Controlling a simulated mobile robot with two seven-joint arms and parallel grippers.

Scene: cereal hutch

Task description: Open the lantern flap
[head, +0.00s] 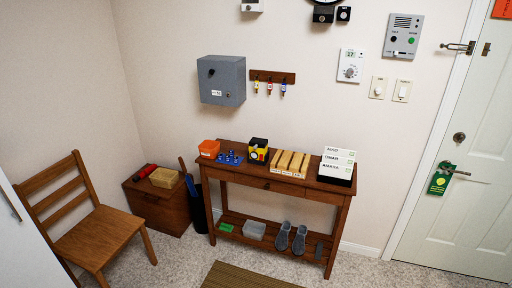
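I cannot make out a lantern or its flap for certain. A small black and yellow box-like object (258,150) with a pale round spot on its front stands on the brown console table (262,184), near the back. It is too small to tell whether it is the lantern or whether any flap on it is open. Neither of my grippers is in view.
The table also holds an orange box (209,148), blue pegs (230,158), wooden blocks (288,162) and a labelled black-and-white box (338,165). A grey cabinet (222,80) hangs above. A chair (100,230) stands left; a door (465,200) is right.

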